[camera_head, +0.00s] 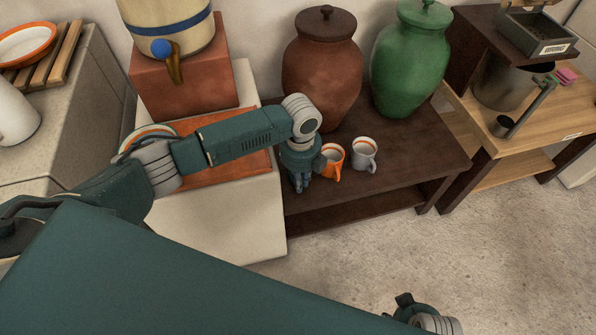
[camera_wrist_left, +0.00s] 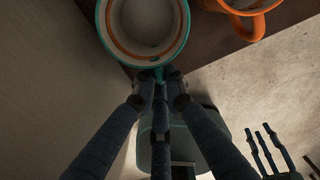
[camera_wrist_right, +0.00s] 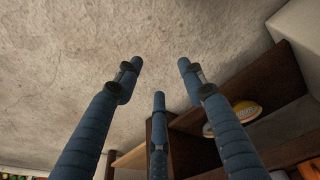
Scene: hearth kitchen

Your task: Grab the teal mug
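The teal mug (camera_wrist_left: 184,38) shows at the top of the left wrist view, with a teal outside, a pale rim and an orange ring inside. Its handle points toward my left gripper (camera_wrist_left: 160,84), whose fingers are drawn in close around the handle. In the head view my left gripper (camera_head: 300,184) points down at the front edge of the dark low table and hides the mug. I cannot tell whether the mug rests on the table. My right gripper (camera_wrist_right: 160,75) is open and empty above the floor.
A brown jar (camera_head: 320,70) and a green jar (camera_head: 411,60) stand behind on the dark table (camera_head: 425,150). The floor in front is clear.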

